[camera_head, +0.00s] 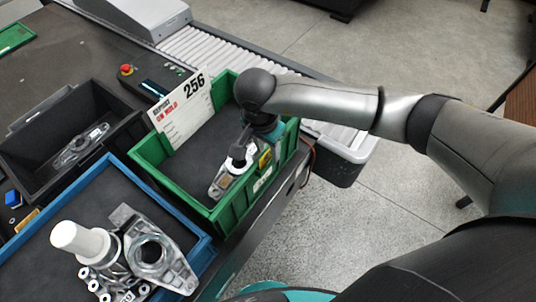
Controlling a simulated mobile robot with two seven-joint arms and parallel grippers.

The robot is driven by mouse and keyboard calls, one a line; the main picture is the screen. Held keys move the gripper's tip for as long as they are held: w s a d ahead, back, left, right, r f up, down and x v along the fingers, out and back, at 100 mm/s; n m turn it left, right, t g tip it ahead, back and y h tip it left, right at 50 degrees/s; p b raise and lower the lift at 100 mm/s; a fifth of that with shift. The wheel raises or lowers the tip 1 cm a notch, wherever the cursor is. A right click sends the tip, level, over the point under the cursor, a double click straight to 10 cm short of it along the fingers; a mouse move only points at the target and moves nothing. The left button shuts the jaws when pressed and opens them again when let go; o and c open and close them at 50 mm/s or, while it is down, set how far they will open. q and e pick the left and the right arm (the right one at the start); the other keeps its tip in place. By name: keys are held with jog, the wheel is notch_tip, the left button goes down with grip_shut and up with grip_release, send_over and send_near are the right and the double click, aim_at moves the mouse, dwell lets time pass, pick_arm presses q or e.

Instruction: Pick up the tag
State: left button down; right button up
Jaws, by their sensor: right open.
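A white tag (183,112) with "256" and red lettering stands tilted at the back left of the green bin (178,197). My right arm comes in from the right. Its gripper (240,150) points down inside the bin, to the right of the tag and apart from it. The gripper is open, just above a metal part with a white ring (234,166) on the bin floor; I cannot tell if they touch. A small yellow piece (265,158) shows beside the gripper at the bin's right wall. My left gripper is out of view.
A black bin (30,140) with a metal part stands at the left. A blue-rimmed tray (122,165) in front holds a metal bracket (155,250), a white cylinder (78,240) and several small rings. A roller conveyor (215,50) runs behind.

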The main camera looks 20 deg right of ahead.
grip_shut()
jog(key=shift+r, duration=0.15)
dwell(0.6)
notch_tip(320, 180, up, 19)
notch_tip(320, 180, up, 5)
jog(key=p, duration=0.3)
send_over(267, 151)
jog(key=shift+r, duration=0.15)
dwell(0.5)
